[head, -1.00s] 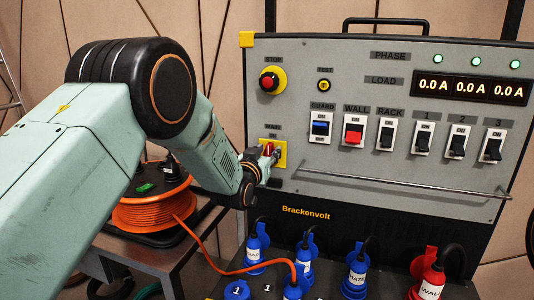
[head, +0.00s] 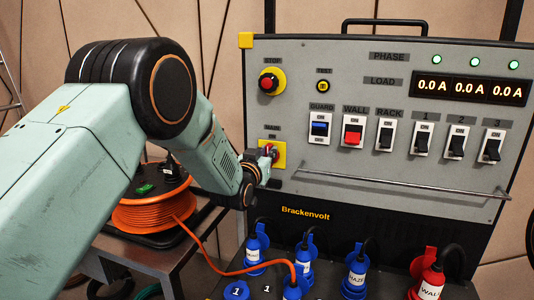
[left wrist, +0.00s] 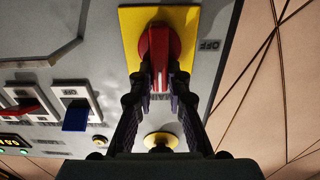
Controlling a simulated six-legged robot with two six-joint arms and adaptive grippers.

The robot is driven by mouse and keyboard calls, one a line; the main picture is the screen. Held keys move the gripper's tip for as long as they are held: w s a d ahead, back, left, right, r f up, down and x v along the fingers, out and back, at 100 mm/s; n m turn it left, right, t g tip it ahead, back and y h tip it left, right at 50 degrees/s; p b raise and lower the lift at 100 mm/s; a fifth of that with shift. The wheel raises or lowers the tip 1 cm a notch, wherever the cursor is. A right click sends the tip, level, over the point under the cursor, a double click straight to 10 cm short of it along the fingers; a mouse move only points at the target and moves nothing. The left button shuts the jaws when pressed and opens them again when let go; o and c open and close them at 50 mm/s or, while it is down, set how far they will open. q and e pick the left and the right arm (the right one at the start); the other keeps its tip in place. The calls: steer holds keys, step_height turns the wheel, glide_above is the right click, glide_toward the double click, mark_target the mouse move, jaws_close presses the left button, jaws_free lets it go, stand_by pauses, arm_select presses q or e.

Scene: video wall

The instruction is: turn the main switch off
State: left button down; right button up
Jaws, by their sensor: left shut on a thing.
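The main switch is a red rotary handle (left wrist: 155,58) on a yellow plate (left wrist: 131,22), under the MAIN and ON labels on the panel's left side. Its plate shows in the head view (head: 281,154), where my gripper partly covers the switch. My left gripper (left wrist: 158,88) is shut on the red handle, one finger on each side. It also shows at the switch in the head view (head: 265,165). In the left wrist view the handle lies lengthwise between the fingers, with the OFF label to the right of the plate. My right gripper is not in view.
The red stop button (head: 269,82) sits above the switch. A row of rockers, including the red WALL switch (head: 353,134), and a metal rail (head: 400,185) are to the right. Three green phase lights (head: 475,60) are lit. An orange cable reel (head: 150,214) stands left, below my arm.

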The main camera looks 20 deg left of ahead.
arm_select(q)
steer(key=shift+a+f+n+p, duration=0.2)
steer(key=shift+a+f+n, duration=0.15)
steer(key=shift+n, duration=2.6)
steer(key=shift+a+f+n+p, duration=0.2)
steer(key=shift+a+f+n, duration=0.2)
steer(key=shift+n, duration=2.6)
steer(key=shift+a+f+n+p, duration=0.2)
steer(key=shift+a+f+n, duration=0.15)
steer(key=shift+n, duration=2.6)
steer(key=c, duration=1.3)
jaws_free()
